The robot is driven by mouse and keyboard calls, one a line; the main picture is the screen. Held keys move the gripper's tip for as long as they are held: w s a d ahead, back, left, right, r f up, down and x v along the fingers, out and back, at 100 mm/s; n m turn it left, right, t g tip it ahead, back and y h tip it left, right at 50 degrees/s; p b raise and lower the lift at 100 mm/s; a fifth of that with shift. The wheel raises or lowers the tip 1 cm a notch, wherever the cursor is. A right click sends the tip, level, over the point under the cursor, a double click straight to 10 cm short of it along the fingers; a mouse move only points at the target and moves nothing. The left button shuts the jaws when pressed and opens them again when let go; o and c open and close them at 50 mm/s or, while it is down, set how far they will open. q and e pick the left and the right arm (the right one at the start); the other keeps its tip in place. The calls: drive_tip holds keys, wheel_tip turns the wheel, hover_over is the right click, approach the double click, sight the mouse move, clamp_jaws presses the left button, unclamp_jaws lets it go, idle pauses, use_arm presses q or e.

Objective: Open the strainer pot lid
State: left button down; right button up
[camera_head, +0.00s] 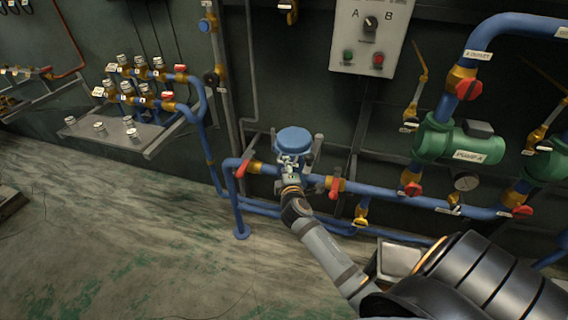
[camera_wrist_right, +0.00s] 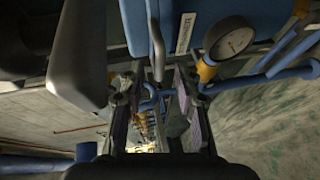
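The strainer pot stands upright in the blue pipe line in the head view, with its round blue lid (camera_head: 293,139) seated on top. My right arm reaches in from the lower right, and my right gripper (camera_head: 289,164) is at the front of the pot, just below the lid. It covers part of the pot body. In the right wrist view the two fingers of my right gripper (camera_wrist_right: 155,112) are apart. A thin grey bar (camera_wrist_right: 157,62) shows between them; whether it touches a finger is unclear. A labelled blue body (camera_wrist_right: 188,22) is close by at the top. My left gripper is not in view.
Red-handled valves (camera_head: 242,169) (camera_head: 333,186) flank the pot on the blue pipes. A green pump (camera_head: 447,142) and a gauge (camera_head: 466,182) are to the right. A control box (camera_head: 371,36) hangs above. A grey shelf (camera_head: 133,137) is at left.

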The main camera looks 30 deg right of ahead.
sight(292, 145)
drive_tip(key=shift+x, duration=1.6)
clamp_jaws()
